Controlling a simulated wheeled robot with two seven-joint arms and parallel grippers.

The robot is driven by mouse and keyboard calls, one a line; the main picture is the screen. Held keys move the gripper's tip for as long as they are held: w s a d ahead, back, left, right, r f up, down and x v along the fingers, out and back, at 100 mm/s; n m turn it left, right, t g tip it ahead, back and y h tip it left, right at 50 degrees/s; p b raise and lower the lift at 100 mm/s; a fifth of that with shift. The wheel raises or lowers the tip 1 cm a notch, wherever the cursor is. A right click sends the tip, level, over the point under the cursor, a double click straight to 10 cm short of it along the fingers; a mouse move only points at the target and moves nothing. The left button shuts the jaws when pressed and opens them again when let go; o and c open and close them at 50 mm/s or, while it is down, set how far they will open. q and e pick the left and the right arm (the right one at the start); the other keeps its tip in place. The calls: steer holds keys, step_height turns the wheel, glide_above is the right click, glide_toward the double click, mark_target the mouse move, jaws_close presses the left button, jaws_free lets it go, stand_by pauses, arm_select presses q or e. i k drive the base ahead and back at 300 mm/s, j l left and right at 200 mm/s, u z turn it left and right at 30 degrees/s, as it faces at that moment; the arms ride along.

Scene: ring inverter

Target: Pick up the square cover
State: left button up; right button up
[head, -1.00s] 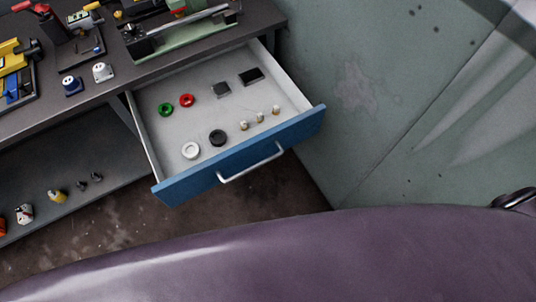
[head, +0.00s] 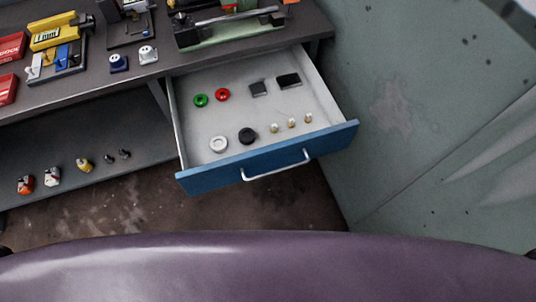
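The square cover looks to be the smaller dark, squarish piece (head: 258,89) lying flat in the open drawer. A wider black rectangular piece (head: 288,81) lies just right of it, toward the back. The open drawer (head: 190,125) has a light grey inside and a blue front with a silver handle. Neither gripper shows clearly; only small dark bits of my body show at the lower left and right edges. Nothing covers the dark pieces.
The drawer also holds a green ring (head: 201,100), a red ring (head: 222,95), a white ring (head: 219,144), a black ring (head: 247,136) and small bulb-like parts (head: 291,123). The workbench (head: 110,75) carries tools. A lower shelf (head: 55,150) holds small items. A wall stands right.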

mark_target(257, 89)
steer(key=k+j+u, duration=0.15)
steer(key=j+u, duration=0.2)
steer(key=k+j+u, duration=0.1)
steer(key=j+u, duration=0.65)
steer(key=j, duration=0.2)
